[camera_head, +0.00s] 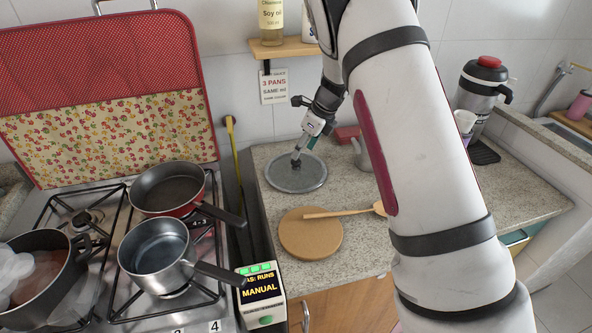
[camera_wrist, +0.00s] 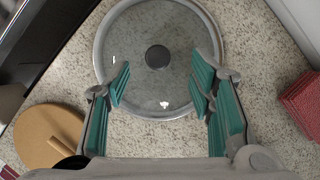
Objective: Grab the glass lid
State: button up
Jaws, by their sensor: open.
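The glass lid (camera_head: 311,177) lies flat on the speckled counter, round and clear with a grey rim and a dark knob at its centre. In the wrist view the lid (camera_wrist: 150,88) fills the upper middle, and its dark knob (camera_wrist: 157,56) shows between and beyond my fingertips. My gripper (camera_wrist: 163,80) is open and empty, with its green finger pads apart on either side over the lid. In the head view my gripper (camera_head: 297,155) is above the lid near the knob; the exact height is hard to tell.
A round cork board (camera_head: 308,238) and a wooden spoon (camera_head: 340,213) lie in front of the lid. Several pans, including a saucepan (camera_head: 157,252), stand on the stove at left. A red block (camera_wrist: 303,104) is right of my gripper. A shelf (camera_head: 284,48) is above.

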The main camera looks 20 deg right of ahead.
aim_at(298, 161)
jog(key=x, duration=0.5)
jog(key=shift+s+f+p, duration=0.15)
jog(key=shift+s+p, duration=0.05)
jog(key=shift+p, duration=0.2)
grip_shut()
